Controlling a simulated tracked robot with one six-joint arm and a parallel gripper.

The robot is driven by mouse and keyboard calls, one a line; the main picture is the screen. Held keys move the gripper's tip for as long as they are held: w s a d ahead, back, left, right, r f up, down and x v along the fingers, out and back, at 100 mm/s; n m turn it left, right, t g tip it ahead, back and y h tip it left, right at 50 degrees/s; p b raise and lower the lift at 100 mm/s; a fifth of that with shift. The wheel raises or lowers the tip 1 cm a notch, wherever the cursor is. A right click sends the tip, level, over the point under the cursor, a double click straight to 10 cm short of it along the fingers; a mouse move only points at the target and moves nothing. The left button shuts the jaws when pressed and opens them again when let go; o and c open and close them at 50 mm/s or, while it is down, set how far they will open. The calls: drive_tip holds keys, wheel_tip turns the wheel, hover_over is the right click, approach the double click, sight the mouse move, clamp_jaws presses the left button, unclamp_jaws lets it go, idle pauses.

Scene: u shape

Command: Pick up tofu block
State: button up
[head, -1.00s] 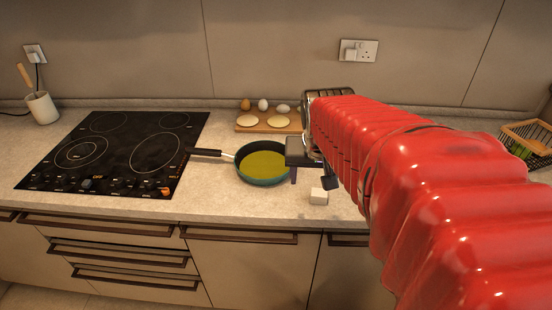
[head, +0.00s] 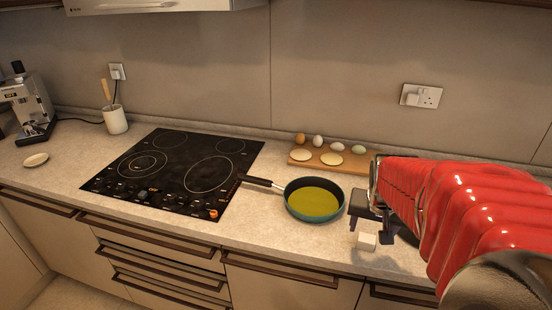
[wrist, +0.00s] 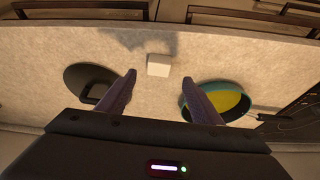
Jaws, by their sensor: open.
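The tofu block (head: 366,242) is a small white block on the countertop near its front edge, right of the frying pan. In the wrist view the tofu block (wrist: 158,65) lies beyond the fingertips, roughly midway between them and clear of both. My gripper (head: 370,230) is right by the block in the head view, but the exact gap is hard to judge there. In the wrist view my gripper (wrist: 164,80) is open, with its two dark fingers apart and nothing between them.
A pan (head: 314,200) with yellow-green liquid stands left of the block, its handle toward the black hob (head: 172,173). A dark round object (wrist: 85,82) lies on the other side in the wrist view. A wooden board (head: 300,163) with eggs and pale discs is behind.

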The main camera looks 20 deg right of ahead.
sight(367, 240)
drive_tip(key=shift+x, duration=1.75)
drive_tip(key=shift+x, duration=2.6)
drive_tip(key=shift+d, duration=0.15)
drive_tip(key=shift+c, duration=0.6)
drive_tip(key=c, duration=1)
drive_tip(key=shift+c, duration=0.2)
drive_tip(key=shift+r, duration=0.1)
wheel_tip(367, 240, up, 10)
